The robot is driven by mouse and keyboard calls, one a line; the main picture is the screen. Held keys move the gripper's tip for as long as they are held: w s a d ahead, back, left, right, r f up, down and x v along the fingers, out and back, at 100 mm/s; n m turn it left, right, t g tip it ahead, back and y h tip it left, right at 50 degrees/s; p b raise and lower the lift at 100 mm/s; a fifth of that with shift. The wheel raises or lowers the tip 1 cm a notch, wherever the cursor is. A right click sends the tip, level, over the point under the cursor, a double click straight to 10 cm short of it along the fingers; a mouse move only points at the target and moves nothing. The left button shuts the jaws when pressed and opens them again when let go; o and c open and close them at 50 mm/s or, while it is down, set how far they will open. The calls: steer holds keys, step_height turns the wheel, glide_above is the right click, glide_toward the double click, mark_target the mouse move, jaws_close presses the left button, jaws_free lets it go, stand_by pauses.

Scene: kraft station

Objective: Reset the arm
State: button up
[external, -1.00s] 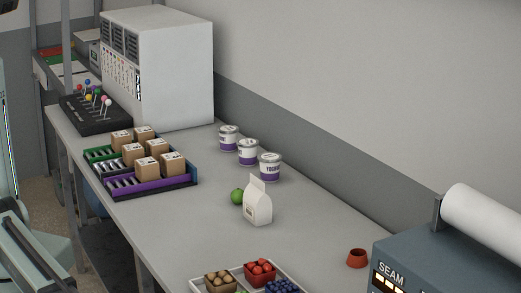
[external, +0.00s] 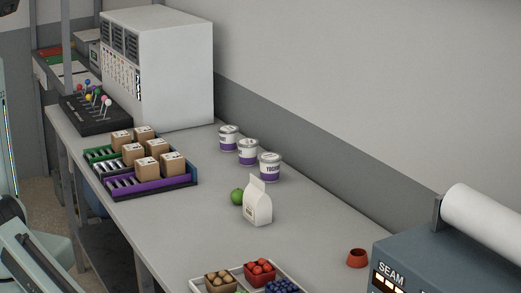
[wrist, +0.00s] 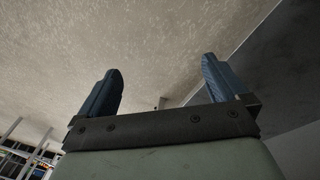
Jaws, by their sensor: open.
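My gripper (wrist: 161,88) is open and empty in the wrist view. Its two blue fingers stand wide apart, with only a pale speckled surface and a grey wall area behind them. Parts of my arm show at the lower left edge of the external view, clear of the table (external: 180,245). The gripper itself is not seen in the external view, so its distance from the table objects cannot be told there.
On the table are small brown boxes (external: 147,167) on coloured racks, labelled tubs (external: 247,153), a white carton (external: 257,205), a green fruit (external: 237,197), a produce tray (external: 295,270) and a red pot (external: 357,258). A white cabinet (external: 175,75) stands behind.

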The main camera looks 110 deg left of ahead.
steer(key=s+a+f+n+g+y, duration=0.1)
steer(key=s+a+g, duration=0.2)
steer(key=s, duration=1.1)
steer(key=s+a+f+n+g+y, duration=0.1)
steer(key=s+a+g, duration=0.3)
steer(key=s+a, duration=0.6)
steer(key=s+f, duration=0.1)
steer(key=s, duration=0.4)
